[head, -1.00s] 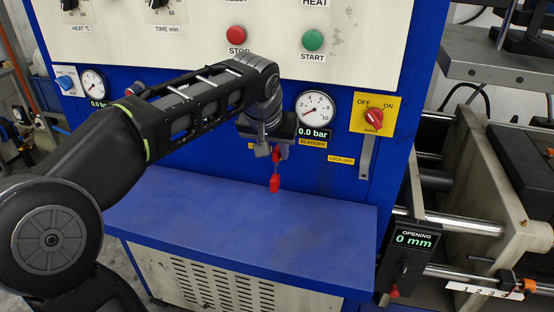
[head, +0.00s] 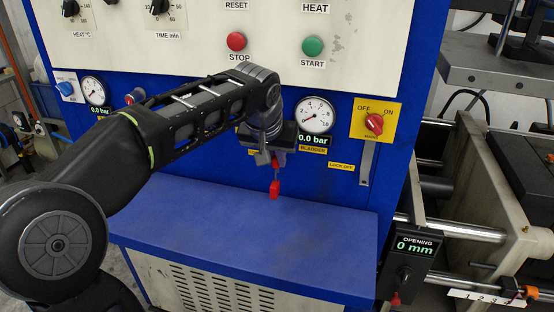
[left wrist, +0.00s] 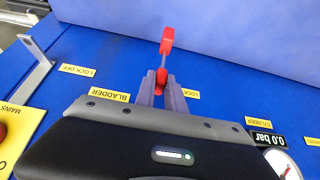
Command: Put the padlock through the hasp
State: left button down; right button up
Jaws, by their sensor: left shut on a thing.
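The red padlock (head: 275,190) hangs from my left gripper (head: 270,160), above the blue ledge. In the left wrist view the padlock (left wrist: 167,40) shows a red block joined by a thin metal shank to a red piece between the fingertips of the left gripper (left wrist: 162,88), which is shut on it. The hasp appears to be a grey metal strip (head: 367,164) under the mains switch; it also shows in the left wrist view as a bent bracket (left wrist: 36,66) beside a LOCK OFF label. The padlock is apart from it, to its left in the head view. My right gripper is not in view.
The blue ledge (head: 250,225) is bare. On the panel are a gauge (head: 314,114), the red mains switch (head: 374,124) on a yellow plate, and STOP (head: 236,41) and START (head: 312,46) buttons. Press rods and an OPENING display (head: 411,246) stand at the right.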

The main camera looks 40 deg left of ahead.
pick_arm(q)
jog(key=shift+r, duration=0.1)
jog(key=shift+r+p, duration=1.95)
jog(key=shift+r, duration=0.45)
jog(key=c, duration=2)
grip_release()
grip_shut()
